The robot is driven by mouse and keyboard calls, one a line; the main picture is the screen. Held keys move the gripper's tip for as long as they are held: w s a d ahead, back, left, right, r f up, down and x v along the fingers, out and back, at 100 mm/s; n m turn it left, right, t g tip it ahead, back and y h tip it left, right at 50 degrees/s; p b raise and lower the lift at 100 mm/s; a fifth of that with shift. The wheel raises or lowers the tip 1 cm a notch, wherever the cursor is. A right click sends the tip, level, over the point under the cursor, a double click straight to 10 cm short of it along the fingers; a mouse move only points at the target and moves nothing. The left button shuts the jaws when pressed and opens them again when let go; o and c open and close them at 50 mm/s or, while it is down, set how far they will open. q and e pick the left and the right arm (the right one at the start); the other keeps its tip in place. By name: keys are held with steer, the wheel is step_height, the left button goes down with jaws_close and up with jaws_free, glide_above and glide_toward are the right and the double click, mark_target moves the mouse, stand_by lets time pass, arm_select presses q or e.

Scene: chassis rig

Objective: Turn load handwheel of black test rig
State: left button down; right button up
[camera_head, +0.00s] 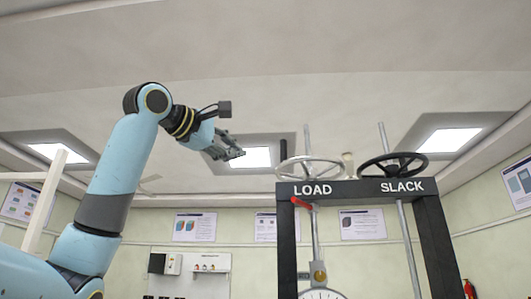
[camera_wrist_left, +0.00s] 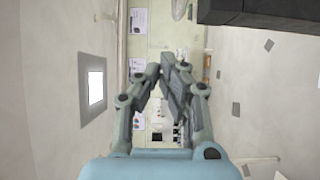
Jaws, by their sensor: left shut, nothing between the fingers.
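The black test rig (camera_head: 348,188) stands right of centre in the head view, with LOAD and SLACK lettered on its top beam. The pale load handwheel (camera_head: 310,170) lies flat above the LOAD lettering, around an upright threaded rod. The black slack handwheel (camera_head: 393,166) sits at the right end of the beam. My left gripper (camera_head: 238,154) is shut and empty, in the air to the left of the load handwheel and a little higher, apart from it. Its closed fingers (camera_wrist_left: 165,76) also show in the left wrist view. My right gripper is not in view.
A red lever (camera_head: 300,202) sits under the beam near LOAD. A dial gauge (camera_head: 322,294) hangs below on a rod. A pale post (camera_head: 43,200) stands at the far left. The air between my left gripper and the load handwheel looks clear.

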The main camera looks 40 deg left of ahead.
arm_select(q)
steer(key=w+d+p, duration=0.4)
steer(key=w+p, duration=0.2)
steer(key=w, duration=0.2)
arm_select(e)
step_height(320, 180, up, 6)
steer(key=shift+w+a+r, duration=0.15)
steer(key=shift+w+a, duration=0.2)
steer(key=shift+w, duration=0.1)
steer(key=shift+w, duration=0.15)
